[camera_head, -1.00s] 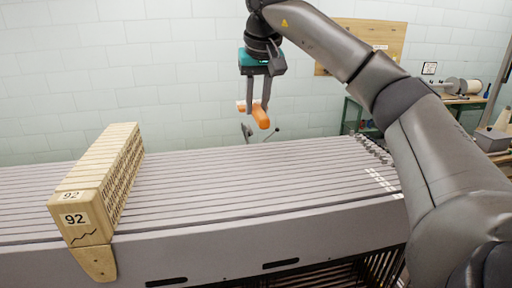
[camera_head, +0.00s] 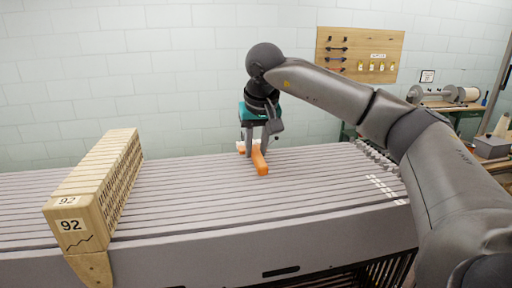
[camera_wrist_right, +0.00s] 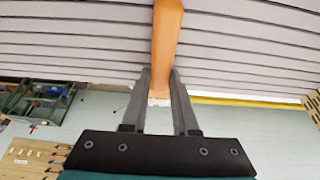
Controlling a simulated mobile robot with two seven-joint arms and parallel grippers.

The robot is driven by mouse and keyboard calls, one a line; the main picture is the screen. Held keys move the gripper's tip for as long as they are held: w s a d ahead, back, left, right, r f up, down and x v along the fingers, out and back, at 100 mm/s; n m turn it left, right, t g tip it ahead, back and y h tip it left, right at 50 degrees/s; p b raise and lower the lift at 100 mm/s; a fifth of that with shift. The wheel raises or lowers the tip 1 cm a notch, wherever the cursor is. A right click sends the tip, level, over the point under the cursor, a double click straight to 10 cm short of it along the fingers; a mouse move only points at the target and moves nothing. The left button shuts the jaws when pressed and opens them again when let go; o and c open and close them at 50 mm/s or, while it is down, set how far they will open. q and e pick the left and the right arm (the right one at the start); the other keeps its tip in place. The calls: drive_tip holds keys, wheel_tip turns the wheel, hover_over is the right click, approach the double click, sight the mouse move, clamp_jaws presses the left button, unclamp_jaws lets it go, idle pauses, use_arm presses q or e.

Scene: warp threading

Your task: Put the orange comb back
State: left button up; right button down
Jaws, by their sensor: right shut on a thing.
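The orange comb (camera_head: 260,160) is in my right gripper (camera_head: 254,150), at the far part of the grey slatted top. Its orange end points toward the camera, and a white part shows beyond the fingers. In the right wrist view the orange comb (camera_wrist_right: 166,45) runs up from between the two fingers of the right gripper (camera_wrist_right: 160,85), over the grey slats. The gripper is shut on it. I cannot tell whether the comb touches the slats. My left gripper is not in view.
The grey slatted top (camera_head: 330,195) is mostly clear. A row of wooden blocks marked 92 (camera_head: 85,200) stands at its left. A wooden tool board (camera_head: 360,54) hangs on the back wall. A bench with spools (camera_head: 445,97) is at the right.

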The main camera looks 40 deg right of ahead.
drive_tip(key=c, duration=0.7)
unclamp_jaws()
drive_tip(key=shift+f, duration=0.1)
drive_tip(key=v, duration=1.2)
drive_tip(key=shift+a+p, duration=0.1)
drive_tip(key=shift+p, duration=0.25)
drive_tip(key=shift+s, duration=0.1)
